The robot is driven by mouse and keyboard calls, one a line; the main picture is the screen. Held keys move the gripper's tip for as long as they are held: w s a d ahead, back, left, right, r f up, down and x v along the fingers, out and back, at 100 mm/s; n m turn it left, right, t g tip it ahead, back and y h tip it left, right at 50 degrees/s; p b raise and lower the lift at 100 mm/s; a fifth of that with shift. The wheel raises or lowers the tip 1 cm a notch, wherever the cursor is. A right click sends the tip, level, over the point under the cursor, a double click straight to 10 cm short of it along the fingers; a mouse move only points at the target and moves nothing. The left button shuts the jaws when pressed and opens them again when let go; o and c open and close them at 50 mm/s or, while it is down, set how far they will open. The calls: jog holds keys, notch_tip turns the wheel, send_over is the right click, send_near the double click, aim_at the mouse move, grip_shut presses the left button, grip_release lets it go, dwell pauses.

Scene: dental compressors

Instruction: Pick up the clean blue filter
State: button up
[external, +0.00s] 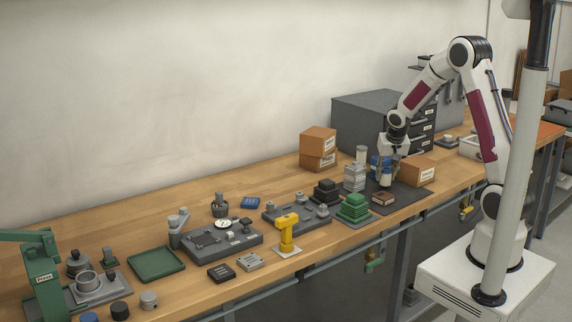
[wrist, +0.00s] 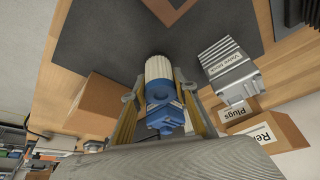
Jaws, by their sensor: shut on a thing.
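The blue filter, with a white ribbed lower part, sits between the fingers of my gripper (wrist: 160,108) in the wrist view. The white part (wrist: 158,68) points away from the palm, toward a dark mat. My gripper is shut on its blue body (wrist: 160,98), one finger on each side. In the external view my gripper (external: 384,160) is at the back right of the bench, pointing down over the dark mat (external: 412,196), with the filter (external: 385,178) under it. Whether the filter's lower end touches the mat is unclear.
A brown block (external: 383,198) lies on the mat. A grey finned valve block stack (external: 354,177) stands to the left, green plates (external: 354,208) in front of it. A cardboard box (external: 417,170) is close on the right. Labelled boxes (external: 318,140) and a grey drawer cabinet (external: 365,115) stand behind.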

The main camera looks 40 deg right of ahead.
aim_at(386, 168)
notch_tip(386, 168, up, 9)
jog(key=shift+f, duration=0.15)
dwell(0.4)
jog(key=shift+a, duration=0.1)
dwell(0.4)
